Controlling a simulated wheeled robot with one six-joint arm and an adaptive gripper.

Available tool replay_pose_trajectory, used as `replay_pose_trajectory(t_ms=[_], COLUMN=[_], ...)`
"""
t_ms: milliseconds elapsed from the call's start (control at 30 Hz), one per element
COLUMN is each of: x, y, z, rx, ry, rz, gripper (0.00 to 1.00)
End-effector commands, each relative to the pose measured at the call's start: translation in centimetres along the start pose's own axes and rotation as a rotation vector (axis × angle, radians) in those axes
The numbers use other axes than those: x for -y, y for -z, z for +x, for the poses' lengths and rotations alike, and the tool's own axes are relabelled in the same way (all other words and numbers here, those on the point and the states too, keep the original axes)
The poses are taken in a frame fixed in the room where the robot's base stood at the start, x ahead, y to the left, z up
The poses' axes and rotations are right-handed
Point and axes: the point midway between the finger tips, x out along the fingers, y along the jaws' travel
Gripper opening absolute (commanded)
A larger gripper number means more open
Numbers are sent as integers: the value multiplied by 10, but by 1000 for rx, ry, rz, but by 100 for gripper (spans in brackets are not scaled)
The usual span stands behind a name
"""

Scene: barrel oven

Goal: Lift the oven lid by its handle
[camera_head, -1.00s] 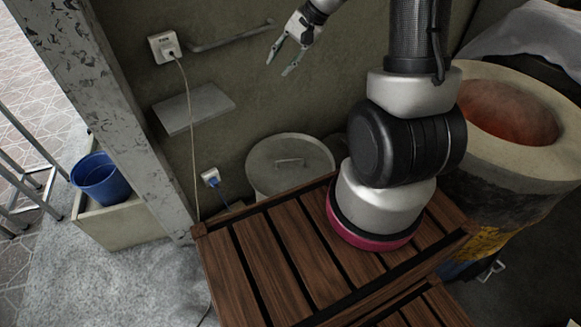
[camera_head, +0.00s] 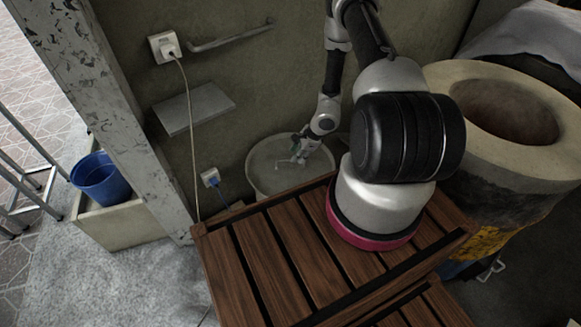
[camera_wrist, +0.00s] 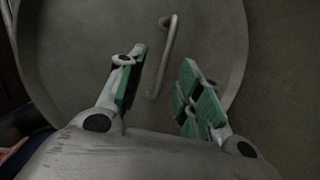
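A round grey lid (camera_head: 268,178) lies at the wall behind the wooden slatted table, on a round container. It also fills much of the wrist view (camera_wrist: 70,55). Its bar handle (camera_wrist: 165,55) runs up the middle of the wrist view; in the head view it is largely hidden by my gripper (camera_head: 299,152). My gripper, with green finger pads, is open over the lid in the wrist view (camera_wrist: 166,60). The handle's lower part shows between the fingers. I cannot tell whether the fingers are level with the handle or short of it.
The slatted table (camera_head: 255,260) stands in front of the lid. A plain wall is close behind, with a cabled socket (camera_head: 165,46), a rail (camera_head: 232,38) and a grey shelf (camera_head: 195,108). A round oven (camera_head: 440,85) with an open top stands right. A blue bucket (camera_head: 98,178) is left.

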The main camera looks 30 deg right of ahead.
Motion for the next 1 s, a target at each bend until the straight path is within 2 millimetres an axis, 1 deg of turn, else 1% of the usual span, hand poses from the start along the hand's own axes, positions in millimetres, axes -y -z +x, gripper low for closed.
replay_pose_trajectory(t_ms=[33, 167, 333, 433, 533, 733, 767, 800, 933, 1000], x=[-1, 1, 6, 6, 7, 7, 7, 7, 7, 7], y=[0, -1, -1, -1, -1, -1, -1, -1, -1, -1], z=[7, 23, 49, 62, 68, 68, 68, 68, 68, 68], rx=[0, 1, 1, 1, 1, 1, 1, 1, 1, 2], ry=[-1, -1, -1, -1, 0, 0, 0, 0, 0, 0], rz=[-1, -4, -5, -4, -3, -3, -3, -3, -3, -3], gripper=[35, 35, 35, 35, 35, 35, 31, 24, 0, 0])
